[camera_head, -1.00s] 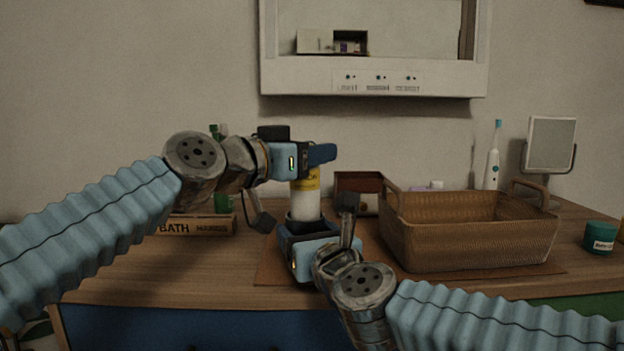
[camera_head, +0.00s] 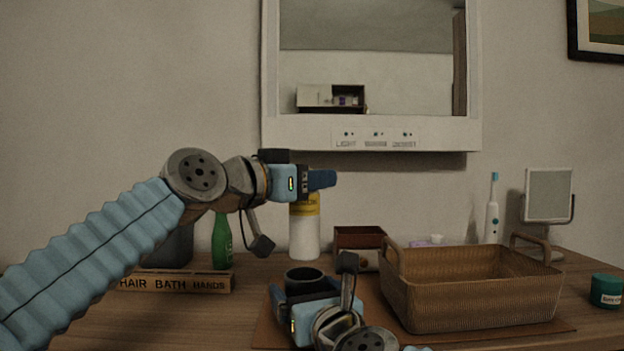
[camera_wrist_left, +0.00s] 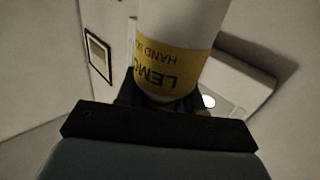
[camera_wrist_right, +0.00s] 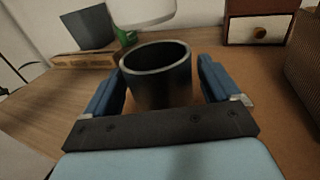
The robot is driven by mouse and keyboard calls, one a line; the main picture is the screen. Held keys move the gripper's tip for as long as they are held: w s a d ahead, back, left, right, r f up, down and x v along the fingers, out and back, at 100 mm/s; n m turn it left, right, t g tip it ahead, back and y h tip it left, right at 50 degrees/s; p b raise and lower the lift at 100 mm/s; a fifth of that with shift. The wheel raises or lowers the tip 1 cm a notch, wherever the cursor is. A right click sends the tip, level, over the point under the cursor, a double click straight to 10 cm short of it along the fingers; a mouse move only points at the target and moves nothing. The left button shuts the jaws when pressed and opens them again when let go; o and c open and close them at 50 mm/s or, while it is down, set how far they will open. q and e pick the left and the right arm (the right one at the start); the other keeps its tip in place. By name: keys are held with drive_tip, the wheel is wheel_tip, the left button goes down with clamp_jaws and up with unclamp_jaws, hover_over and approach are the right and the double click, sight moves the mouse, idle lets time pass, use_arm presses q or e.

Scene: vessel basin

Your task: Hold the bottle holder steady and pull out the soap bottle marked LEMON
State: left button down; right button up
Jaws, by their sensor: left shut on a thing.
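The soap bottle (camera_head: 304,236) is white with a yellow band. In the left wrist view its label (camera_wrist_left: 165,70) reads LEMO, partly cut off, and HAND. My left gripper (camera_head: 320,180) is shut on the bottle's top and holds it upright, with its base above the holder. The bottle holder (camera_head: 304,277) is a dark round cup standing on the counter, and it looks empty. My right gripper (camera_wrist_right: 162,62) has a finger on each side of the holder (camera_wrist_right: 160,85), with a narrow gap visible at the right finger. The bottle's white base (camera_wrist_right: 125,15) shows behind the holder's rim.
A wicker basket (camera_head: 470,310) stands right of the holder. Behind are a small drawer box (camera_head: 358,240), a green bottle (camera_head: 221,242) and a wooden BATH sign (camera_head: 175,282). A toothbrush (camera_head: 493,215), a mirror (camera_head: 548,195) and a teal jar (camera_head: 606,290) stand right.

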drive_tip(key=shift+o, duration=0.7)
drive_tip(key=v, duration=1.2)
